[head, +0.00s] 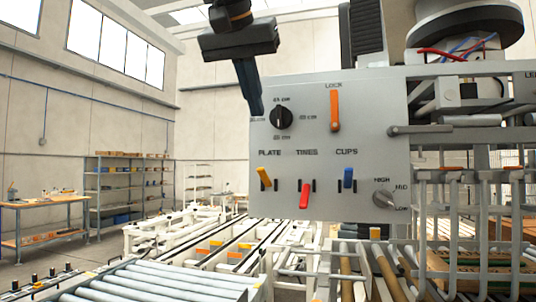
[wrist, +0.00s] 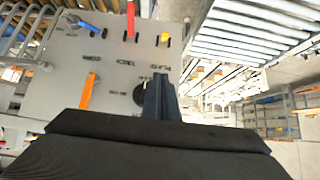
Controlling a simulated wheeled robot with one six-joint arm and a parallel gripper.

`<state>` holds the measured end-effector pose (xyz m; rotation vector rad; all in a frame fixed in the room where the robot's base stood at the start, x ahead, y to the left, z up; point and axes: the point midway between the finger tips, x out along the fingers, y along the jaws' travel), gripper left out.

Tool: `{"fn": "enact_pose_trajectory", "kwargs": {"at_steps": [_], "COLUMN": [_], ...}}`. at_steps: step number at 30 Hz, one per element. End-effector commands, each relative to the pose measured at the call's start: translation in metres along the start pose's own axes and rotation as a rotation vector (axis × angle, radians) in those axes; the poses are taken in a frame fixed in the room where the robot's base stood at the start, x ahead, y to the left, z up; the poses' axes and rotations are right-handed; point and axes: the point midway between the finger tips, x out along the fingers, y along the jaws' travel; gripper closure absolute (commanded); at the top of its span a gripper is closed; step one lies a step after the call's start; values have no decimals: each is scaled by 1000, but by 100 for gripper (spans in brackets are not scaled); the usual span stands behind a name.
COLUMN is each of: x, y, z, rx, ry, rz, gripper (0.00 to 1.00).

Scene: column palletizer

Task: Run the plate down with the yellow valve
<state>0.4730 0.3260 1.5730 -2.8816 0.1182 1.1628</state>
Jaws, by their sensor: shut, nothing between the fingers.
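The yellow valve (head: 264,177) is a small lever under the word PLATE on a grey control panel (head: 345,205). It leans up and to the left in the head view. It also shows in the wrist view (wrist: 164,38), where the panel appears upside down. My gripper (head: 257,112) is shut and empty, pointing down near the panel's upper left edge, above the yellow valve and apart from it. In the wrist view its closed fingers (wrist: 160,80) partly hide the black dial. I cannot make out which part is the plate itself.
The panel also bears a red lever (head: 304,195) under TINES, a blue lever (head: 348,178) under CUPS, an orange LOCK handle (head: 335,111), a black dial (head: 281,118) and a grey knob (head: 384,198). Roller conveyors (head: 130,283) lie below. Open air is left of the panel.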

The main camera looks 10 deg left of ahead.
Motion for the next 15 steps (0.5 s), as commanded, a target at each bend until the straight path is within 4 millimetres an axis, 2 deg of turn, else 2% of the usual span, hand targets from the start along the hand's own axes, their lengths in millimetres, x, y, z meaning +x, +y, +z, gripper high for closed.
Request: {"fn": "enact_pose_trajectory", "kwargs": {"at_steps": [8, 15], "x": [8, 46], "y": [0, 0], "z": [1, 1], "rx": [-3, -3], "ry": [-2, -4], "rz": [1, 3], "gripper": [100, 100]}}
